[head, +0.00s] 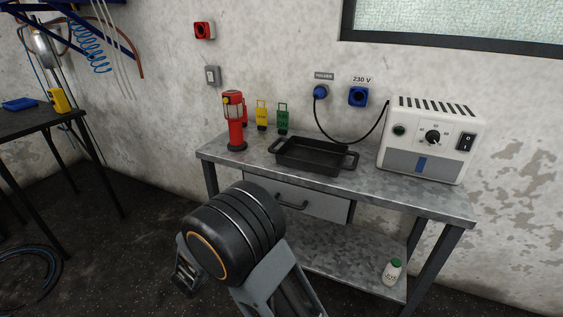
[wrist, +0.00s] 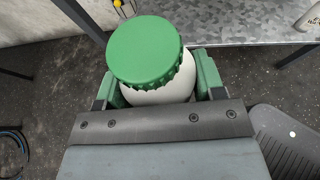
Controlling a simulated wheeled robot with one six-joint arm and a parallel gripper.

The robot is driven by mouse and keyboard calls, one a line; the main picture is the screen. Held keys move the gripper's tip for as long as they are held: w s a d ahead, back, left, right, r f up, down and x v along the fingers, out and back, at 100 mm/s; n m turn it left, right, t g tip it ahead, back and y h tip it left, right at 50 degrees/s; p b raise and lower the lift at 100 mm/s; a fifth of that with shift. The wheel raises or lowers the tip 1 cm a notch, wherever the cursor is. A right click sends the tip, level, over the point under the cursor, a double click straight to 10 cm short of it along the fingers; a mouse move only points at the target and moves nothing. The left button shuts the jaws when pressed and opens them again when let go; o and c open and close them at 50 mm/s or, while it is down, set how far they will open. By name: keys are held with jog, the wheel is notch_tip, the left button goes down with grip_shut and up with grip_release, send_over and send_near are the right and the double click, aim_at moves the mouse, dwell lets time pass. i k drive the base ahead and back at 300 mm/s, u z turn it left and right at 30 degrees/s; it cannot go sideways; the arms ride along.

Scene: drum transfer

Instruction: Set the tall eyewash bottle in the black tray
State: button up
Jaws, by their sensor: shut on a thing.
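A white bottle with a ribbed green cap (wrist: 146,50) stands between the green fingers of my gripper (wrist: 158,92) in the wrist view. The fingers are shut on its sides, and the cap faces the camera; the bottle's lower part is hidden. My arm is in front of the bench, apart from the tray. A smaller-looking white bottle with a green cap (head: 392,271) stands on the lower shelf.
A red lamp (head: 236,125) and yellow (head: 261,115) and green (head: 283,119) tags are left of the tray. A white power unit (head: 430,140) stands to its right, with a cable to the wall. A drawer (head: 310,199) is below.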

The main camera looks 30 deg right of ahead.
aim_at(299, 156)
jog(key=u, duration=1.65)
jog(key=k, duration=0.85)
jog(key=z, duration=1.1)
jog(key=i, duration=1)
jog(key=z, duration=0.05)
